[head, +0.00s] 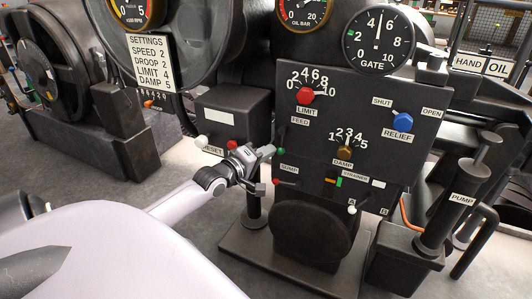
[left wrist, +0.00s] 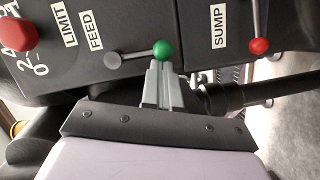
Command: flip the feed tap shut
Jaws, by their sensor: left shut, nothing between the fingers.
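The feed tap is a short grey lever with a green ball end (head: 281,151), on the left side of the dark panel by the FEED label. In the head view its ball hangs below the pivot. In the left wrist view the lever (left wrist: 137,55) runs from a round pivot to the green ball. My left gripper (head: 267,152) is shut and empty, with its tips right at the green ball. The closed fingertips (left wrist: 160,68) overlap the ball's lower edge in the wrist view; I cannot tell whether they touch it. My right gripper is out of view.
A red-ended sump lever (left wrist: 258,45) is beside the feed tap. The red limit knob (head: 306,95), blue relief knob (head: 402,121) and damp knob (head: 345,152) share the panel. A white-ended reset lever (head: 202,141) is left of my gripper. The pump (head: 462,200) stands at right.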

